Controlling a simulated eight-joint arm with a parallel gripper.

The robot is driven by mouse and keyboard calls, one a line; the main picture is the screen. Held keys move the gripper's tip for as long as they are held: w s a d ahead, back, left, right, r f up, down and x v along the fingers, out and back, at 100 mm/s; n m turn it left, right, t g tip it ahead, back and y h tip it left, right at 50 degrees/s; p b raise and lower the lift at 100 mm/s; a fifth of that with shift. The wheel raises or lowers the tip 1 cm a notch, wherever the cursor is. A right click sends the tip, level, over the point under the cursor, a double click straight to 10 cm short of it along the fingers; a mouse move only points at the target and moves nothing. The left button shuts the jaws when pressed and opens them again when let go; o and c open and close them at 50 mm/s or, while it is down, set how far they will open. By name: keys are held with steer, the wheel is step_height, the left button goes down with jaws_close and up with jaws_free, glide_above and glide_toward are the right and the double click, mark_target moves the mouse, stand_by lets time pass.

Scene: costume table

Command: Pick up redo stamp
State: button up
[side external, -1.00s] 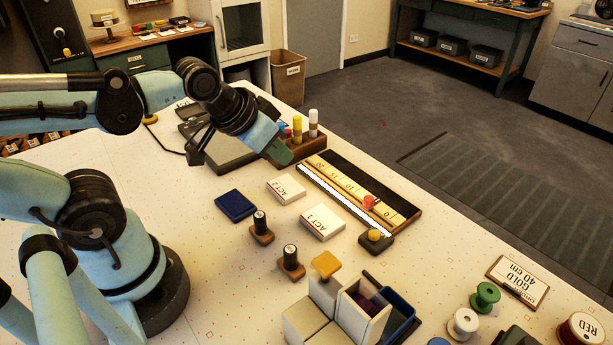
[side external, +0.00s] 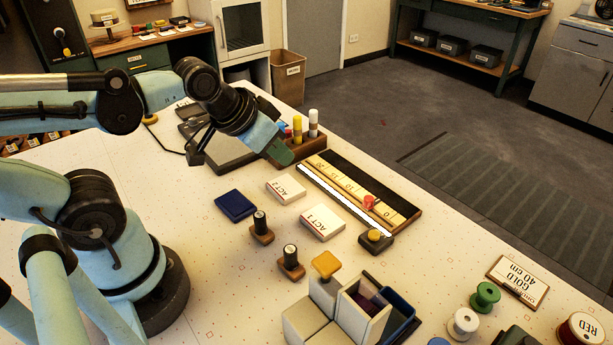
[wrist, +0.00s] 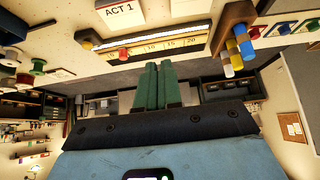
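Two stamps with dark handles, pale round tops and brown wooden bases stand upright on the table in the side external view. One stamp (side external: 261,230) is nearer the blue pad (side external: 236,205), and the other stamp (side external: 291,263) stands in front of it. Their markings are too small to read, so I cannot tell which is the redo stamp. My gripper (side external: 284,154) is above the far part of the table, well away from both stamps. In the wrist view my gripper's green fingers (wrist: 157,72) are together with nothing between them. No stamp shows there.
ACT 2 (side external: 286,188) and ACT 1 (side external: 322,222) blocks lie right of the stamps. A ruler tray (side external: 412,214) and a marker holder (side external: 313,146) lie beyond. Grey boxes with a yellow-topped piece (side external: 326,265) stand close in front.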

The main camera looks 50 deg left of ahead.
steer(key=o, duration=0.9)
steer(key=m+g+h, duration=0.3)
steer(key=m+g, duration=0.1)
steer(key=m, duration=0.5)
glide_above(290, 249)
steer(key=s+a, duration=0.2)
step_height(290, 249, down, 4)
steer(key=shift+x, duration=3.8)
